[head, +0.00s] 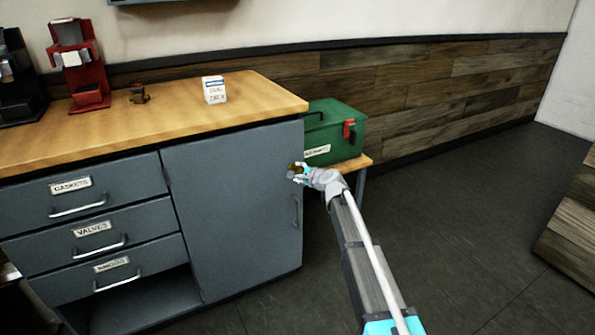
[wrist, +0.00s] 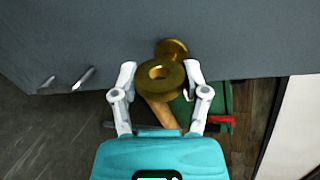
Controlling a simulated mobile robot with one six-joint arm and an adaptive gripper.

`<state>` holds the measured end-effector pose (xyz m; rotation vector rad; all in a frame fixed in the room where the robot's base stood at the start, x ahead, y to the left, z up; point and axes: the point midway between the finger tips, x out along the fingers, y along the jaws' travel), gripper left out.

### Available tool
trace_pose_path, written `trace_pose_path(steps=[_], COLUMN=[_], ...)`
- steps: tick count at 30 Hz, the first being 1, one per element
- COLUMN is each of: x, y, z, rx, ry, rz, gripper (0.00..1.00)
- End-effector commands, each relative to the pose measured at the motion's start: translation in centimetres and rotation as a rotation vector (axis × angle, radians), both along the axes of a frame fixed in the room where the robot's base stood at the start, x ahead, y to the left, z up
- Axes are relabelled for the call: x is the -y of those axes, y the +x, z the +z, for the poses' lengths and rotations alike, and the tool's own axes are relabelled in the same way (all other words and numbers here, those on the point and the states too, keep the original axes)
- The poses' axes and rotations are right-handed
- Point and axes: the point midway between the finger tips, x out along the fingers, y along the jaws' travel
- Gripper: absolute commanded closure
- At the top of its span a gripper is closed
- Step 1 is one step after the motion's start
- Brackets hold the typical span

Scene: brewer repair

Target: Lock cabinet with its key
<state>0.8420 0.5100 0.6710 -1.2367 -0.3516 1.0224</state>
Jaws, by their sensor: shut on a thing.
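The grey cabinet (head: 230,200) stands under the wooden worktop, with its door closed flush. A brass key (wrist: 158,76) with a round, holed bow is between the fingers of my gripper (wrist: 160,82) in the wrist view. My gripper (head: 299,172) is at the upper right part of the cabinet door and is shut on the key. A round brass lock (wrist: 172,48) on the door face shows just beyond the key's bow. The bow hides the key's shaft, so I cannot tell how deep it sits in the lock. The door handle (head: 296,212) is below the gripper.
Drawers labelled gaskets (head: 80,203) and valves (head: 97,242) are left of the door. A green toolbox (head: 335,130) stands on a small wooden bench (head: 355,163) right behind my gripper.

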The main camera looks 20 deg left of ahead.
Motion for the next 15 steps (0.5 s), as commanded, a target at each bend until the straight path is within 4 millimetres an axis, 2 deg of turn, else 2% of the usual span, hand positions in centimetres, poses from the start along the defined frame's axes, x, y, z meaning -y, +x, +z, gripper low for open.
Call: trace_pose_path(steps=[6, 15], x=[0.19, 0.20], y=[0.14, 0.16], z=[0.08, 0.08], rx=[0.140, 0.254], ry=[-0.117, -0.217], rz=[-0.006, -0.007], gripper=[0.89, 0.89])
